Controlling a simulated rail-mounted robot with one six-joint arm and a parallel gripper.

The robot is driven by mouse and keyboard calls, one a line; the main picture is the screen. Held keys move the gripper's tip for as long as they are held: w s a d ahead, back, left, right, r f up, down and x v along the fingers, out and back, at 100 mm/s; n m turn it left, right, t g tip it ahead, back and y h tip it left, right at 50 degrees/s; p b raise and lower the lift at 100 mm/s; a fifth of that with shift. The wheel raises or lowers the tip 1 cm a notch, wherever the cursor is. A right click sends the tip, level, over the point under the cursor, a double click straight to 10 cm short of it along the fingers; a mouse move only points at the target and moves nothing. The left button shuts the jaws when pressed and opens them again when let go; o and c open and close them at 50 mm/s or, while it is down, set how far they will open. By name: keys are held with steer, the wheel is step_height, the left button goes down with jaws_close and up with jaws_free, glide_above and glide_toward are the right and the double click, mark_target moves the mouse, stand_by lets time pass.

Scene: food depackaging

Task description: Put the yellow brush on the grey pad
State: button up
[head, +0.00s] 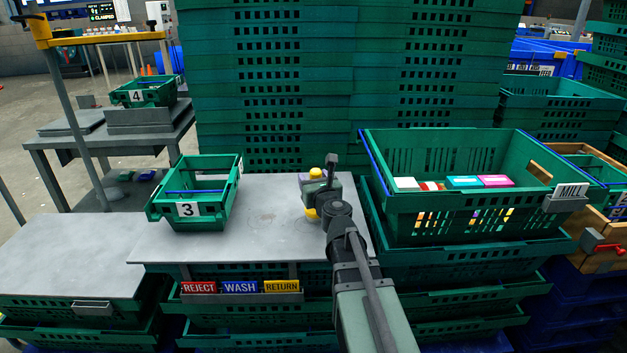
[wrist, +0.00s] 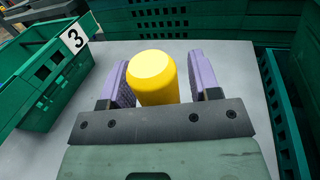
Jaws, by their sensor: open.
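The yellow brush shows as a rounded yellow piece (wrist: 154,78) between my gripper's purple fingers in the wrist view. My gripper (wrist: 162,82) is open around it, with a clear gap on the right side. In the head view, my gripper (head: 313,184) is low over the right part of a grey tabletop (head: 265,235). Yellow shows above and below it there, and the upper yellow piece (head: 316,172) is partly hidden. The brush's lower end is hidden in the wrist view. I cannot tell which grey surface is the grey pad.
A green crate marked 3 (head: 188,209) stands left on the tabletop. A large green MILL crate (head: 480,222) with several packs stands close on the right. Stacked green crates (head: 270,70) wall off the back. Another grey top (head: 65,255) lies at the left.

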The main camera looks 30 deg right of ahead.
steer(key=s+a, duration=0.1)
steer(key=s, duration=0.6)
steer(key=shift+s, duration=0.2)
